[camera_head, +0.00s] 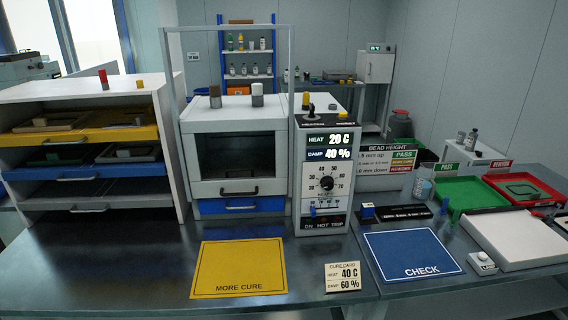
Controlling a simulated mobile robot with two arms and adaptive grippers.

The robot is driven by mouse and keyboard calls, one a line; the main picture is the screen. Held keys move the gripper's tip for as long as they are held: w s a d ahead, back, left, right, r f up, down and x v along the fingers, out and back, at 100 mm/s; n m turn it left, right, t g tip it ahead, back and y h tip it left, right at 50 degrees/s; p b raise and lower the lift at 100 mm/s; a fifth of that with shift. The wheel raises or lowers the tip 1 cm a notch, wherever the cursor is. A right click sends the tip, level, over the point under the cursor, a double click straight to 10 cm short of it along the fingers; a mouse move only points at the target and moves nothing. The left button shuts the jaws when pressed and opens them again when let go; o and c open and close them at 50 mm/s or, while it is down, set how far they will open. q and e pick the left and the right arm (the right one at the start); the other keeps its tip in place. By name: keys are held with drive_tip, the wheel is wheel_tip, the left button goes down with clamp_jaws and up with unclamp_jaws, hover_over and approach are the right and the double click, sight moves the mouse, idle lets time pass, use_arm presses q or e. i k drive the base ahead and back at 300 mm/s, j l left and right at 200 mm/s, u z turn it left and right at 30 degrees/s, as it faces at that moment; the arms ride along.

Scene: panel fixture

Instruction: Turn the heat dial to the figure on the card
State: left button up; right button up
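The heat dial (327,183) is a round black knob on the white control panel (301,170) at the right of the oven. Figures including 40, 50, 60 and 70 ring it; its pointer is too small to read surely. The display (330,146) above it reads HEAT 20 C and DAMP 40 %. The cure card (343,277) stands at the table's front and reads HEAT 40 C, DAMP 60 %. Neither of my grippers shows in the head view, and nothing covers the dial.
The oven (238,165) has a window with a handle and a blue drawer (240,205). A small blue lever (313,212) sits below the dial. A yellow mat (239,268) and a blue mat (411,253) lie in front. The space before the panel looks clear.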

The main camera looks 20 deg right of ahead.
sight(328, 182)
drive_tip(key=z, duration=1.25)
drive_tip(key=l+u, duration=0.15)
drive_tip(key=l, duration=0.95)
drive_tip(key=k, duration=0.1)
